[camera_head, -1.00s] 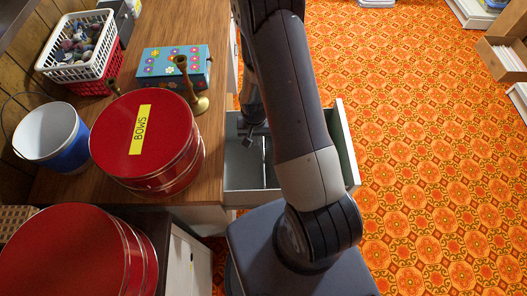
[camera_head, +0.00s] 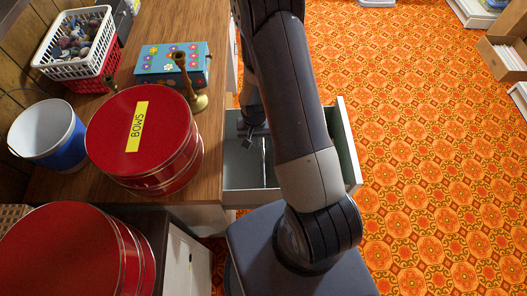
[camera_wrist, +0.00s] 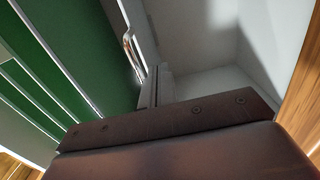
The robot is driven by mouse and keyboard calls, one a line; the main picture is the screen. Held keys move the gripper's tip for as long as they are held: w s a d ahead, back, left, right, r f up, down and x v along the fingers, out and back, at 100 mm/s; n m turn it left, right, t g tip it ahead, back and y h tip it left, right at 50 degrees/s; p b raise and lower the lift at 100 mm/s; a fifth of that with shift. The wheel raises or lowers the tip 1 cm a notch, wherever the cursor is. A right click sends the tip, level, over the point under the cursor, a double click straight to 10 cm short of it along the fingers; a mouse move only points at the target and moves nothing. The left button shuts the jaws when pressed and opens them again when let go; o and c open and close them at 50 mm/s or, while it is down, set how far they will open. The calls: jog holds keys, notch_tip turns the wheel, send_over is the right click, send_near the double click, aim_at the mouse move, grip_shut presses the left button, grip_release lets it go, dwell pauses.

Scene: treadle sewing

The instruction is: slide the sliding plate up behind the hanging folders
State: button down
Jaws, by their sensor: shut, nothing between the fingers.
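Green hanging folders (camera_wrist: 65,50) with pale edges fill the left of the wrist view. The open drawer (camera_head: 240,178) shows a pale floor and a thin metal rail (camera_head: 264,165) in the head view. My gripper (camera_head: 254,138) is shut and empty, low at the drawer's far left part. Its dark body covers the lower wrist view, and contact with the plate cannot be told. My arm hides much of the drawer.
The wooden cabinet top (camera_head: 120,75) to the left holds a red BOWS tin (camera_head: 165,150), brass candlesticks (camera_head: 190,85), a flowered blue box (camera_head: 160,65) and a blue-white bucket (camera_head: 50,135). Another red tin (camera_head: 70,250) stands nearer. Orange patterned floor (camera_head: 430,150) is open to the right.

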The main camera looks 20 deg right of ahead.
aim_at(263, 144)
notch_tip(263, 144, down, 3)
jog(key=shift+r+b, duration=0.15)
jog(key=shift+b, duration=1)
jog(key=shift+d, duration=0.15)
jog(key=shift+s+d, duration=0.15)
jog(key=shift+d, duration=0.15)
jog(key=shift+d, duration=0.15)
jog(key=shift+s+d+b, duration=0.15)
jog(key=shift+d+b, duration=0.2)
jog(key=shift+b, duration=0.05)
jog(key=shift+d, duration=0.1)
jog(key=shift+s+d, duration=0.2)
jog(key=shift+d, duration=0.3)
dwell(0.5)
